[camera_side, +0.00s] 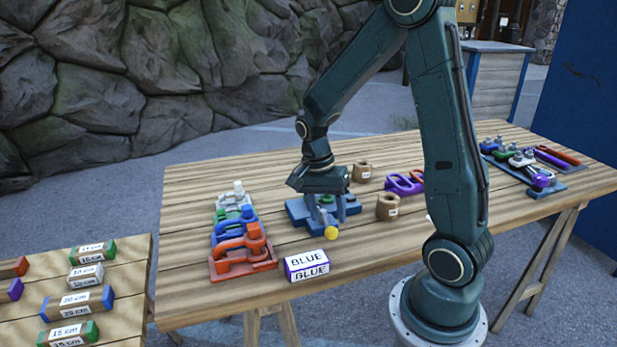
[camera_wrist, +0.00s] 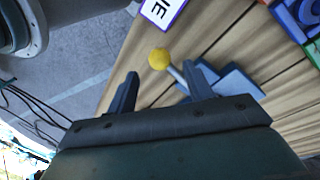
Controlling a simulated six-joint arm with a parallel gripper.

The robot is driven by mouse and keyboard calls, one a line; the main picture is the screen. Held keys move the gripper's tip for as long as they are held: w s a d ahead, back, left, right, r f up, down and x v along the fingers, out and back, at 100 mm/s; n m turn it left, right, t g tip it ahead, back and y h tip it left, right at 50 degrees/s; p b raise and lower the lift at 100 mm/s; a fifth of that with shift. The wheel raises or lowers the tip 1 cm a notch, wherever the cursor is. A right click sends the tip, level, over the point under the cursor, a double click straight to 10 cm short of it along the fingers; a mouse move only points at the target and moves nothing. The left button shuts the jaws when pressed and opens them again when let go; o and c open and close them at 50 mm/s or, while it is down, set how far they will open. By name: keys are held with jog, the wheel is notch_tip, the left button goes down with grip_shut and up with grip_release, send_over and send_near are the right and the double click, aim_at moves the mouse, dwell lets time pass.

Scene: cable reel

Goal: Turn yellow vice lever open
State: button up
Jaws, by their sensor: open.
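The vice (camera_side: 298,212) is a blue block on the wooden table, partly hidden under my gripper. Its lever ends in a yellow ball (camera_side: 331,233) near the table's front side. In the wrist view the yellow ball (camera_wrist: 159,58) sits at the end of a short grey rod (camera_wrist: 176,74), which runs toward the blue vice (camera_wrist: 240,84). My gripper (camera_side: 330,212) is low over the vice, fingers down and open. In the wrist view, my gripper (camera_wrist: 163,72) has the ball between and just beyond its fingertips. The right finger hides part of the rod; contact cannot be told.
A white block marked BLUE (camera_side: 307,265) stands close in front of the vice. Orange clamps (camera_side: 243,254), blue clamps (camera_side: 233,228) and a white clamp (camera_side: 235,200) lie left. Wooden spools (camera_side: 388,207) and purple rings (camera_side: 405,183) lie right. A tool tray (camera_side: 525,170) is far right.

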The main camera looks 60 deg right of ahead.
aim_at(330, 227)
jog(key=shift+s+f, duration=0.25)
jog(key=shift+f, duration=0.85)
jog(key=shift+s+f, duration=0.2)
jog(key=shift+f, duration=0.9)
grip_shut()
